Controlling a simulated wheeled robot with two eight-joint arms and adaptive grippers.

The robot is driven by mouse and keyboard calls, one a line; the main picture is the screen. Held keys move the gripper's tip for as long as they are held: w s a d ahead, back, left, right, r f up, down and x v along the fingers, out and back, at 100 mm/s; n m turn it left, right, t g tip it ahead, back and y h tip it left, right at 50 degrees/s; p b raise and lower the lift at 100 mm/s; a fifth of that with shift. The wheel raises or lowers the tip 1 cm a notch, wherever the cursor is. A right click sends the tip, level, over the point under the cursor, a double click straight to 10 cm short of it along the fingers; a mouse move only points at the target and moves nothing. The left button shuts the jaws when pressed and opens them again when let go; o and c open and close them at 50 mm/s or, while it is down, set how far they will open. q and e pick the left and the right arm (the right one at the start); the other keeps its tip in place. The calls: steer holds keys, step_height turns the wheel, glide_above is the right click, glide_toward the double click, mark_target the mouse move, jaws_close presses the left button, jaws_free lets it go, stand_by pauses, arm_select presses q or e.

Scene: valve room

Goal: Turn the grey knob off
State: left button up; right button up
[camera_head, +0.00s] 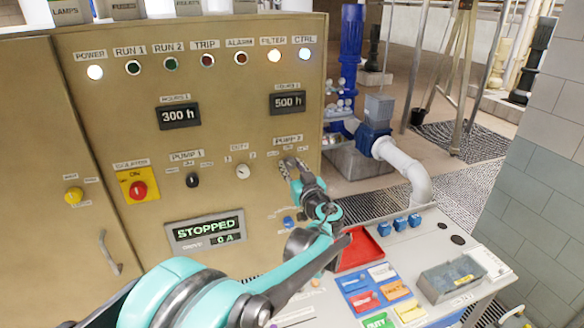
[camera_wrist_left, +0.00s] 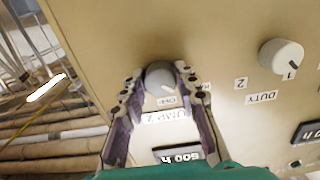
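The grey knob (camera_wrist_left: 160,76) is on the tan panel above a label reading "PUMP 2" in the left wrist view, which shows the panel upside down. My left gripper (camera_wrist_left: 158,75) has one finger on each side of the knob. The fingers are spread, with narrow gaps beside the knob; whether either touches it I cannot tell. In the head view my left gripper (camera_head: 291,166) reaches the panel under the "PUMP 2" label and mostly hides this knob. My right gripper is not in view.
A pale "DUTY" knob (camera_wrist_left: 281,56) is beside it; it also shows in the head view (camera_head: 243,171). A black pump 1 knob (camera_head: 192,180) and a red isolator switch (camera_head: 138,189) are further left. The display (camera_head: 205,230) reads "STOPPED". A desk with a red tray (camera_head: 368,247) juts out below.

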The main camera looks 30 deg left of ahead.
arm_select(q)
steer(key=shift+m, duration=0.4)
steer(key=m+b, duration=0.1)
steer(key=m, duration=0.2)
steer(key=shift+m+b, duration=0.5)
steer(key=shift+m, duration=2)
steer(key=o, duration=1.2)
steer(key=shift+c, duration=0.2)
